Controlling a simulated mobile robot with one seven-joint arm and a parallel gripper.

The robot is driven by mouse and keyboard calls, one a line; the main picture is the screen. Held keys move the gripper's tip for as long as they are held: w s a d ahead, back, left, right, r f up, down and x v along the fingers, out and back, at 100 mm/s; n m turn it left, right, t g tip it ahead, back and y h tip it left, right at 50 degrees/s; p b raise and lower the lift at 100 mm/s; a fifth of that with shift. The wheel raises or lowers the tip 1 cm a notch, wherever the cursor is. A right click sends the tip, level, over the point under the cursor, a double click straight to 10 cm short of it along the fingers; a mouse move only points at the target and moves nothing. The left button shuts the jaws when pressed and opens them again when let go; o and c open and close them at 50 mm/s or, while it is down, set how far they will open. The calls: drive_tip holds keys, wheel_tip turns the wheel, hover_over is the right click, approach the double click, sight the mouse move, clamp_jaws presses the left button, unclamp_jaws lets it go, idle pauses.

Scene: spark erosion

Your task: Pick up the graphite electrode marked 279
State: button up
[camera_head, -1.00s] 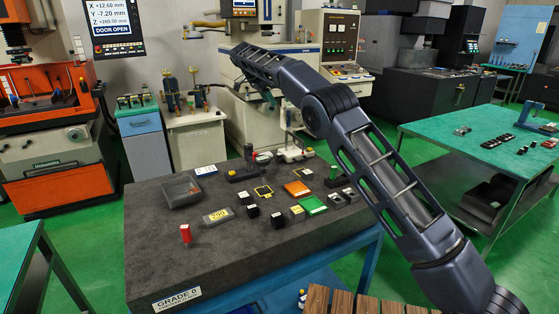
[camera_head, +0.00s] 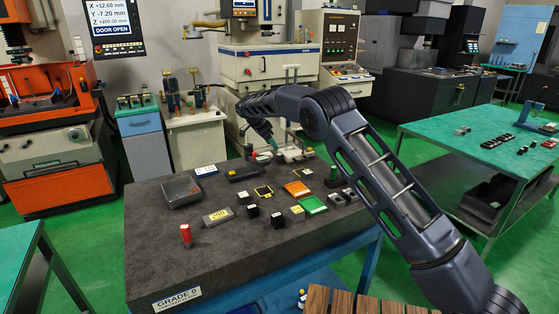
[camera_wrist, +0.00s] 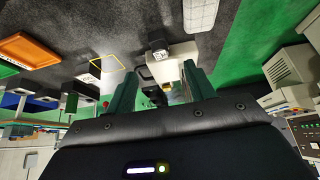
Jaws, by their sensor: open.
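Several small black blocks with pale labels, like graphite electrodes, stand on the dark granite table (camera_head: 225,262). Two are a front block (camera_head: 277,220) and one to its left (camera_head: 253,211); the label numbers are too small to read. In the wrist view, a black block with a white label (camera_wrist: 158,50) lies ahead of the fingers, near their middle line. Another labelled block (camera_wrist: 88,78) is to the left. I cannot tell which is 279. My gripper (camera_wrist: 160,88) is open, with no block seen held between the fingers. In the head view, my gripper (camera_head: 270,140) is over the table's far edge.
A grey bin (camera_head: 181,192) stands at the table's left, with a red item (camera_head: 186,235) near the front.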

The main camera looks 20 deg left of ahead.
sight(279, 155)
drive_tip(key=x, duration=0.9)
drive_tip(key=shift+w+f, duration=0.15)
drive_tip(key=shift+c, duration=0.2)
drive_tip(key=c, duration=1.1)
